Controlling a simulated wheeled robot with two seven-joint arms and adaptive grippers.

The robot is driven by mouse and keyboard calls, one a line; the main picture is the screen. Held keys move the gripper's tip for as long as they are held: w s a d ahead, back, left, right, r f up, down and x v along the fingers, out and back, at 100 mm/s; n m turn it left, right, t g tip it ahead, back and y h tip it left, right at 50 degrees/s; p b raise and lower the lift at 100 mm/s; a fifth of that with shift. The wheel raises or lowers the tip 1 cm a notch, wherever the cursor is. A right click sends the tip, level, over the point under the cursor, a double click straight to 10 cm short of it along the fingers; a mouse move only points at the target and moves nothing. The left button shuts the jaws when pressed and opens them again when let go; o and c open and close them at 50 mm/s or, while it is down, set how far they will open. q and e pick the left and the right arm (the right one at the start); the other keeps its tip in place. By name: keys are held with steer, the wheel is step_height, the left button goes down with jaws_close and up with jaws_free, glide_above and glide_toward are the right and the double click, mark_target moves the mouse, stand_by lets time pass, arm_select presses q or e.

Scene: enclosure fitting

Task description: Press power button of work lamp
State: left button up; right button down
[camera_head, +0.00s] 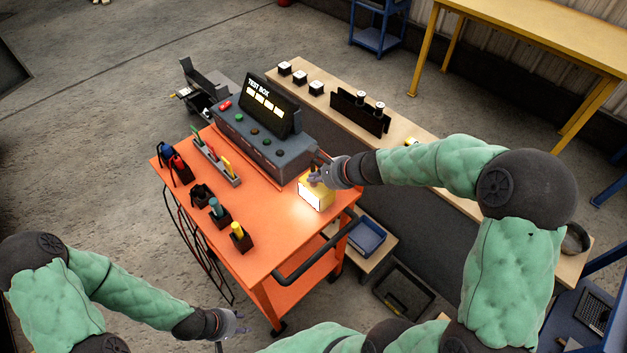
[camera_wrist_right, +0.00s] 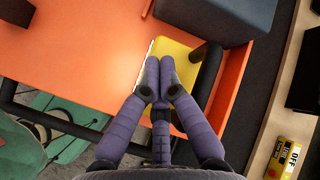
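The work lamp (camera_head: 318,197) is a small yellow box at the right corner of the orange cart top. Its front face glows white and lights the surface before it. My right gripper (camera_head: 315,180) is at the lamp's top. In the right wrist view the fingertips (camera_wrist_right: 160,72) are together, with nothing seen between them, and overlap the yellow lamp (camera_wrist_right: 175,50). They hide the lamp's button, and I cannot tell whether they touch it. My left gripper (camera_head: 240,323) hangs low in front of the cart, far from the lamp; its fingers are too small to read.
The grey test box (camera_head: 262,140) stands behind the lamp on the orange cart (camera_head: 262,240). A black handle bar (camera_head: 317,250) runs along the cart's near right edge. A wooden bench (camera_head: 430,128) stands beyond. Tool holders (camera_head: 217,212) line the cart's left side.

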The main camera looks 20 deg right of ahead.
steer(key=shift+r+p, duration=2.5)
steer(key=shift+r, duration=0.55)
steer(key=shift+f, duration=0.1)
